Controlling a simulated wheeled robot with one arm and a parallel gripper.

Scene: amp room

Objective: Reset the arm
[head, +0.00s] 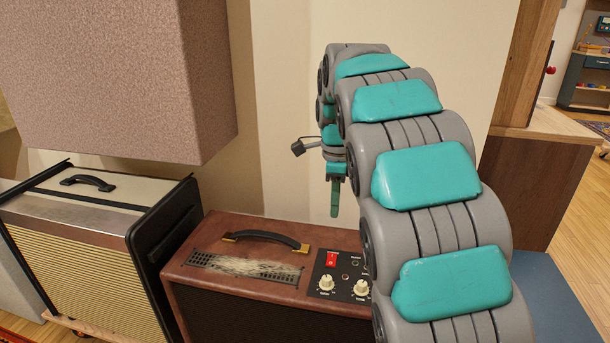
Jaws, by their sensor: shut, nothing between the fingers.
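My arm rises from the lower right of the head view and bends over at the top, in grey and teal segments. My gripper (335,197) hangs down at the arm's far end, teal and narrow. It is shut and holds nothing. It is in front of the pale wall and, in the picture, just above the back edge of the brown amp (213,272). A gap to the amp's top seems to show, but the exact distance is hard to tell.
The brown amp has a black handle (267,238), a red switch (331,260) and cream knobs. A cream amp (85,255) stands at left, under a large pinkish block (115,75). A wooden cabinet (535,185) is at right. Open floor (588,205) shows beyond it.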

